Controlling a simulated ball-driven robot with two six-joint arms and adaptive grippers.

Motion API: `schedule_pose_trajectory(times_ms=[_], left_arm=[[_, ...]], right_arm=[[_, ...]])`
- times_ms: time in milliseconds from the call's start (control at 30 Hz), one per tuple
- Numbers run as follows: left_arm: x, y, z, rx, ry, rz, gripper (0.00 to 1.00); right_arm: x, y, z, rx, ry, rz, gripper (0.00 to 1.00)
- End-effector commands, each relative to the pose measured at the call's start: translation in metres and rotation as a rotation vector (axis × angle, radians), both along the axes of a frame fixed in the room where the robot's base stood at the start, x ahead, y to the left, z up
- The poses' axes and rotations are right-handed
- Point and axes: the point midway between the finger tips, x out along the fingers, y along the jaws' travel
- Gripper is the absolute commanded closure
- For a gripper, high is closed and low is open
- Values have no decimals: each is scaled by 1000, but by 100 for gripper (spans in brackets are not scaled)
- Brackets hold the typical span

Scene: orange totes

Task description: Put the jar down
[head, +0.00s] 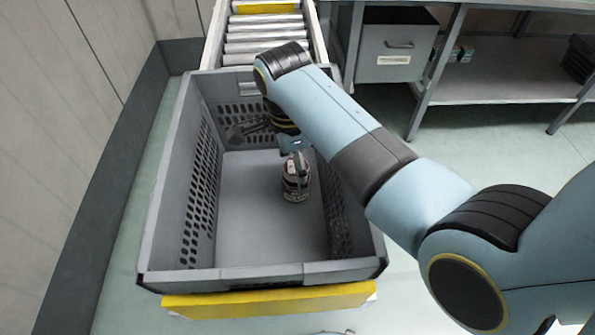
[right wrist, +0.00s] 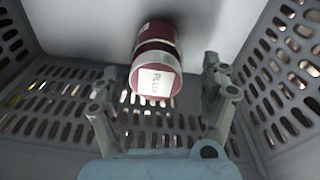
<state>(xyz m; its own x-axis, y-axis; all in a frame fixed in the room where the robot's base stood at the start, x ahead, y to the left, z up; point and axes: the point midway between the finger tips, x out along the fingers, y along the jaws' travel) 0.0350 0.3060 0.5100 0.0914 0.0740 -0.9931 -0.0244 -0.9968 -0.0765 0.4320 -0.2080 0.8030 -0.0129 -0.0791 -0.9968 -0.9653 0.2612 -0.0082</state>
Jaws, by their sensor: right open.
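The jar (head: 295,186) is dark red with pale bands and sits on the floor of the grey tote, near its middle. In the right wrist view the jar (right wrist: 157,62) shows its end with a white lettered label toward the camera. My right gripper (right wrist: 162,84) is open, with one finger on each side of the jar and a visible gap to both. In the head view my right arm reaches into the tote from the right, and part of the gripper hides the jar's top. My left gripper is not in view.
The grey tote (head: 262,272) has high perforated walls close around the gripper. A roller conveyor (head: 262,28) runs behind it. A workbench with a drawer (head: 396,52) stands at the back right. The tote floor (head: 250,235) in front of the jar is clear.

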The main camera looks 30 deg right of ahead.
Motion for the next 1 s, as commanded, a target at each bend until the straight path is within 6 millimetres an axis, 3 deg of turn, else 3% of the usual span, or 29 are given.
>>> schedule_pose_trajectory(times_ms=[200,400,1000], left_arm=[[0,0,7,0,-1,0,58],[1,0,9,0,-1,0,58],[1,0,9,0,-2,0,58]], right_arm=[[1,4,51,1,-3,-1,21],[1,6,77,1,-1,1,21],[1,7,83,0,1,1,21]])
